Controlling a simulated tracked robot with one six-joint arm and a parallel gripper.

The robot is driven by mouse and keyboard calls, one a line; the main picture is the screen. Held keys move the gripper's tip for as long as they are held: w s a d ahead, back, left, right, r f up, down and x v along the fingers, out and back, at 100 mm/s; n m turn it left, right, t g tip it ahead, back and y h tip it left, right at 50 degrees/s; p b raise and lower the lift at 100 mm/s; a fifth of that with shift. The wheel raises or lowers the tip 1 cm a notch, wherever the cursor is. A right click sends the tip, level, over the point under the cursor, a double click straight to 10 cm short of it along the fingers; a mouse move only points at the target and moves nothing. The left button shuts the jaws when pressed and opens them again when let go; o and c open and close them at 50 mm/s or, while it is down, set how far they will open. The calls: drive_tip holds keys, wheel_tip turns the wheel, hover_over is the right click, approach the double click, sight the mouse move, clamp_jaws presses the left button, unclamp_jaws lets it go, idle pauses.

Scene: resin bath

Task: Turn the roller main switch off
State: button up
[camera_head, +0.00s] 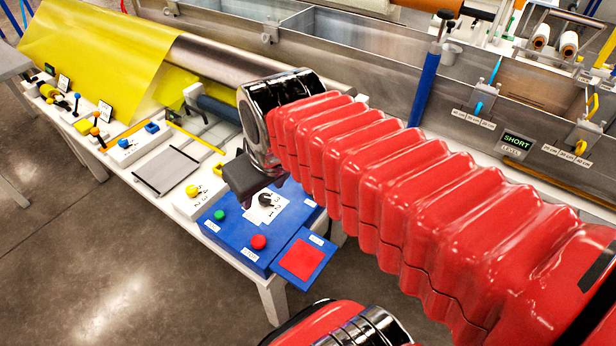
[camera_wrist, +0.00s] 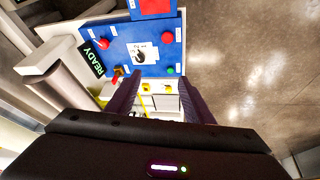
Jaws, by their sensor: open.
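A blue control box (camera_head: 236,237) stands on the white bench under my gripper (camera_head: 250,180). On its top are a green button (camera_head: 219,214), a red button (camera_head: 258,242) and a black rotary knob (camera_head: 265,199) on a white numbered plate. The wrist view also shows the blue box's top (camera_wrist: 154,70), the black knob (camera_wrist: 140,57), a second red round control (camera_wrist: 104,44) and a small red-orange part (camera_wrist: 118,72). Labels are too small to tell which is the roller main switch. My gripper (camera_wrist: 156,88) is open and empty, above the box's edge, apart from the controls.
A green READY display (camera_wrist: 95,60) stands beside the box. A blue plate with a red square (camera_head: 302,259) adjoins its front right. Metal tanks (camera_head: 390,60) run behind. The floor in front is clear.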

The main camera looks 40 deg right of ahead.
drive_tip(key=w+d+f+n+g, duration=0.2)
drive_tip(key=w+d+f, duration=0.3)
drive_tip(key=d, duration=0.5)
drive_tip(key=w+d+f+n+g, duration=0.2)
drive_tip(key=w+d+f, duration=0.3)
drive_tip(key=w+d, duration=0.5)
drive_tip(key=shift+w+d+f+n+g, duration=0.2)
drive_tip(key=shift+d+f+n+g, duration=0.2)
drive_tip(key=shift+d+n, duration=0.4)
drive_tip(key=shift+a+f, duration=0.1)
wheel_tip(320, 180, down, 14)
drive_tip(key=shift+r, duration=0.2)
drive_tip(key=shift+c, duration=0.2)
